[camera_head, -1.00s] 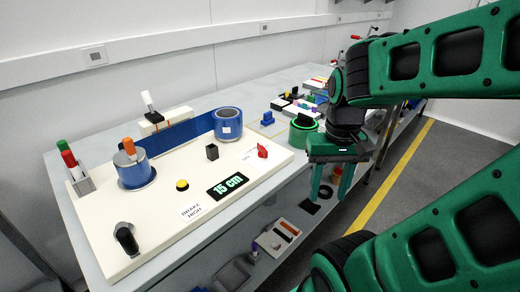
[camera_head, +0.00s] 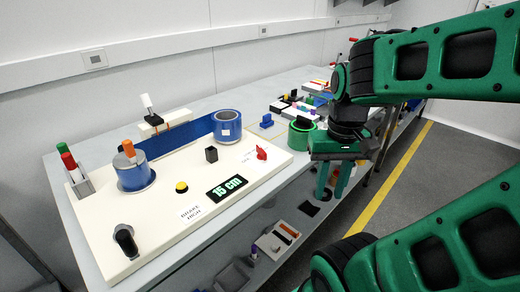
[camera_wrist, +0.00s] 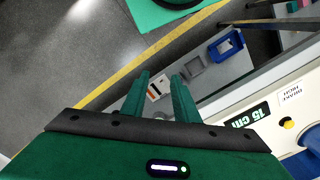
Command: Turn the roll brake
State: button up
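A cream panel (camera_head: 165,235) on the bench carries a blue roll (camera_head: 134,175) at left and another blue roll (camera_head: 228,125) at the back right, joined by a blue band (camera_head: 188,136). A black knob (camera_head: 125,240) stands at the panel's front left and a red knob (camera_head: 262,153) at its right end. Which knob is the roll brake is unclear. A label (camera_head: 190,213) reads "BRAKE HIGH" and a display (camera_head: 227,187) reads "15 cm". My gripper (camera_head: 330,195) is open and empty, pointing down right of the panel, apart from both knobs. Its fingers (camera_wrist: 158,85) show spread in the wrist view.
A yellow button (camera_head: 181,187) and a black block (camera_head: 211,154) sit on the panel. A pen holder (camera_head: 80,182) stands at its left end. A green roll (camera_head: 301,132) and small parts stand further along the bench. The floor (camera_head: 405,185) at right is open.

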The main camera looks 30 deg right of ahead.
jog(key=w+d+r+n, duration=0.1)
jog(key=w+r, duration=0.1)
jog(key=w, duration=0.5)
jog(key=w+r+n, duration=0.1)
jog(key=w+r, duration=0.2)
jog(key=w, duration=0.4)
jog(key=n, duration=0.3)
send_near(261, 149)
notch_tip(261, 149, down, 9)
jog(key=shift+w, duration=0.1)
grip_shut()
